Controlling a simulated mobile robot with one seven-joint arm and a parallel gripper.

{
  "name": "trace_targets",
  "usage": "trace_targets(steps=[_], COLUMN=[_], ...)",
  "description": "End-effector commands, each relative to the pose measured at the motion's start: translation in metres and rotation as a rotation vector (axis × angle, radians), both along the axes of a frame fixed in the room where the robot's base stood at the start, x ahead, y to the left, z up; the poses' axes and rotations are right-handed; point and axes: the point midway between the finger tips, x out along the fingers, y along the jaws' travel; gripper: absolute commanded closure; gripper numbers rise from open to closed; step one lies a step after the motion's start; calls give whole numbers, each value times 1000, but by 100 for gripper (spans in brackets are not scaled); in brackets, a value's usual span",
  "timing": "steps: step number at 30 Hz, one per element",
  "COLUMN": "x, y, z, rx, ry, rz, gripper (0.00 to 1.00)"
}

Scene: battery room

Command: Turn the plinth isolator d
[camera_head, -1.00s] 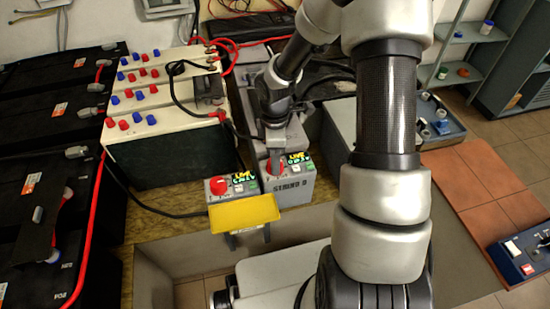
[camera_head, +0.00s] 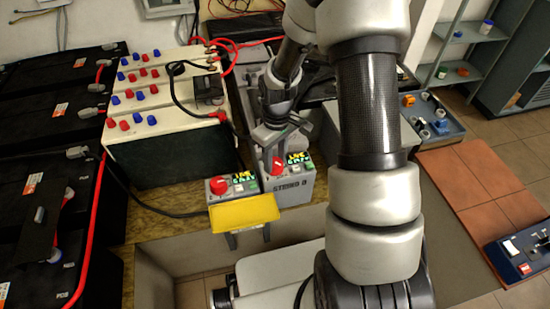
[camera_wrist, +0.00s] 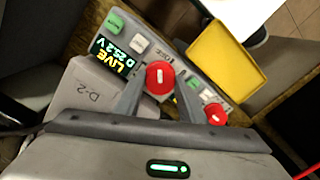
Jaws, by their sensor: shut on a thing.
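The plinth isolator d is a grey box marked STRING D (camera_head: 287,190) at the middle of the head view. On its top are a red knob (camera_head: 278,167), a lit display and small buttons. In the wrist view the knob (camera_wrist: 160,77) bears a short white bar, and the display (camera_wrist: 112,55) reads LIVE with a D. My gripper (camera_head: 274,158) comes down from above onto the knob, its fingers on either side of it. The gripper also shows in the wrist view (camera_wrist: 159,92), shut on the knob. The finger contacts are partly hidden.
A similar box with a red knob (camera_head: 218,186) stands close on the left, with a yellow plate (camera_head: 245,213) in front. A white-topped case (camera_head: 160,110) with red and blue terminals and cables stands behind it. Black batteries (camera_head: 40,170) fill the left. A grey block marked D-2 (camera_wrist: 90,92) adjoins the isolator.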

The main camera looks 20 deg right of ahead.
Motion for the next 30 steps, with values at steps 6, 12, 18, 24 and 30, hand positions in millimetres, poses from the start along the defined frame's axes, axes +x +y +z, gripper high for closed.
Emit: trace_targets(steps=[6, 12, 18, 24, 30], x=[0, 0, 0, -1, -1], y=[0, 1, 0, 0, 0], z=[1, 1, 1, 1, 1], rx=[-1, 0, 0, 0, 0], ry=[-1, 0, -2, -1, -1], rz=[-207, -391, -549, -665, -732], gripper=[86, 86, 86, 86, 86])
